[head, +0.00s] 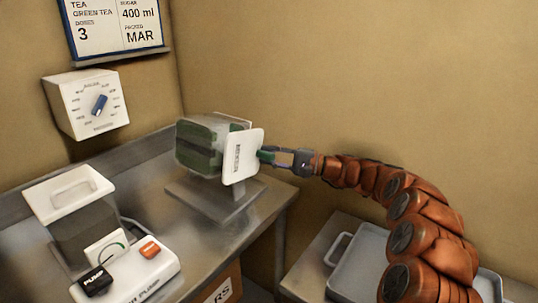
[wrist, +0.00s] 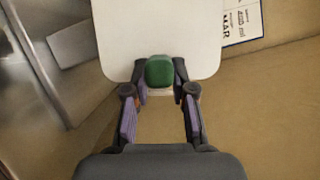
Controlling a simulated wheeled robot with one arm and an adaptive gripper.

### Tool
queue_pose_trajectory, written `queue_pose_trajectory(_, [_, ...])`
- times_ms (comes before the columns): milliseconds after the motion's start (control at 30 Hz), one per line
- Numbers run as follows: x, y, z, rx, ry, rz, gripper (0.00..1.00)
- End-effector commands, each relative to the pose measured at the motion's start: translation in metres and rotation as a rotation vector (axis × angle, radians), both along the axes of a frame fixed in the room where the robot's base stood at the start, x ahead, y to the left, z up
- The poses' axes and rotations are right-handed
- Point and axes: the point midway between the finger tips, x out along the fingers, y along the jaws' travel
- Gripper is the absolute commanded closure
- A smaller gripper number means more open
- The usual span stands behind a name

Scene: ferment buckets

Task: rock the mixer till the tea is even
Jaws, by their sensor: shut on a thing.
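The mixer is a clear tub with dark green contents (head: 199,143) on a metal stand (head: 215,197), on the steel bench. Its white side plate (head: 243,157) faces my arm and reads as the mixer label. A green knob (head: 266,155) sticks out from this plate. My gripper (head: 281,157) is shut on the green knob from the right. In the wrist view the fingers (wrist: 160,84) close around both sides of the green knob (wrist: 160,71), in front of the white plate (wrist: 157,30). The tub looks tilted. Whether the tea is even is hard to tell.
A pump unit (head: 130,277) with black and orange buttons stands at the front left, beside a lidded container (head: 82,222). A dial box (head: 87,103) and a recipe board (head: 116,27) hang on the wall. A grey tray (head: 358,264) lies under my arm.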

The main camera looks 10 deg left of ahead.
Motion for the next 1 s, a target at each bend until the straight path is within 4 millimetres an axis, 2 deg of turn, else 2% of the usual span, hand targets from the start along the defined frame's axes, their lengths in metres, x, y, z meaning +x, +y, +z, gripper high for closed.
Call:
queue_pose_trajectory(167, [0.002,0.0,0.003,0.004,0.0,-0.006,1.0])
queue_pose_trajectory(200, [0.002,0.0,0.003,0.003,-0.001,-0.006,0.72])
queue_pose_trajectory(400, [0.001,0.0,0.002,0.002,-0.002,-0.005,0.51])
queue_pose_trajectory(767, [0.001,-0.001,0.003,0.001,-0.003,-0.002,0.5])
queue_pose_trajectory(867, [0.001,-0.001,0.012,0.001,-0.004,-0.003,0.5])
queue_pose_trajectory(1000, [0.001,-0.001,0.034,0.002,-0.008,-0.002,0.5])
